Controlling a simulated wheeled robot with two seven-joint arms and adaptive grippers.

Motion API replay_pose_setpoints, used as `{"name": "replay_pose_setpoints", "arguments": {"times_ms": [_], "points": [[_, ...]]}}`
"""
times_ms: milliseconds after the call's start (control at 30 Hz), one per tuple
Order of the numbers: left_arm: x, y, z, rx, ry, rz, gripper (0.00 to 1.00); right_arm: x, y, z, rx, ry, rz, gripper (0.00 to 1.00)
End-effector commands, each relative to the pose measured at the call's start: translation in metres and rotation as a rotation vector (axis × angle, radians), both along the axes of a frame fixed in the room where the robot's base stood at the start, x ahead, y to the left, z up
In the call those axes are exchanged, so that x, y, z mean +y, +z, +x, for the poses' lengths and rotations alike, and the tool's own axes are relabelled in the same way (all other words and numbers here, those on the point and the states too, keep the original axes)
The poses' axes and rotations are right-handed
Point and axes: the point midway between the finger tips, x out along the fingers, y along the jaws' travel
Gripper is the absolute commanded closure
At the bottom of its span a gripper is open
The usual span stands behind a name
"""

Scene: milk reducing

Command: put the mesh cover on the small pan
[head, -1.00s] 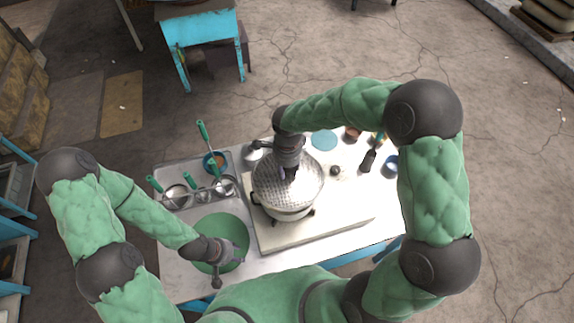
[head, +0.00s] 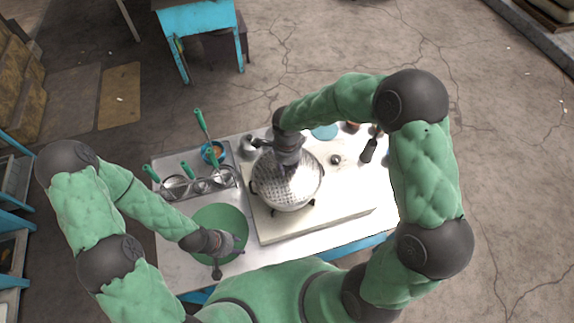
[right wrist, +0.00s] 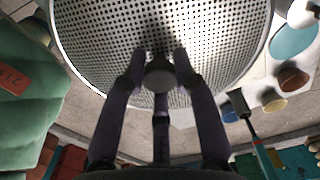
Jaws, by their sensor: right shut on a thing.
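The mesh cover (head: 298,182) is a round, grey, perforated lid. In the head view it lies over the small pan (head: 283,203), whose rim and side handle show below and at the left of it. Whether it rests fully on the rim cannot be told. The mesh cover fills the top of the right wrist view (right wrist: 100,35). My right gripper (head: 287,168) is above the cover, its fingers (right wrist: 160,75) shut on the cover's dark knob. My left gripper (head: 220,256) is low over the green round mat; its finger opening is unclear.
The pan stands on a pale board (head: 325,222) on the white table. A tray (head: 180,165) with green-handled ladles and strainers is at the left. A green round mat (head: 222,215) lies in front of it. A dark bottle (head: 369,150) and small bowls stand at the right back.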

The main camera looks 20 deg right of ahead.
Motion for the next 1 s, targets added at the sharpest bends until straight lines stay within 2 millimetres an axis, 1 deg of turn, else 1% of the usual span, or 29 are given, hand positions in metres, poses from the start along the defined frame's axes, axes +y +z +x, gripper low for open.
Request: {"name": "replay_pose_setpoints", "arguments": {"times_ms": [867, 900, 1000], "points": [[0.000, -0.015, 0.000, 0.000, 0.000, 0.000, 0.60, 0.000, -0.012, 0.000, -0.001, 0.000, 0.000, 1.00], [0.000, -0.015, 0.000, 0.000, 0.000, 0.000, 0.60, 0.000, -0.012, 0.000, -0.001, 0.000, 0.000, 0.68], [0.000, -0.014, 0.000, 0.000, 0.000, 0.000, 0.60, 0.000, -0.012, 0.000, -0.001, 0.000, 0.000, 0.43]]}}
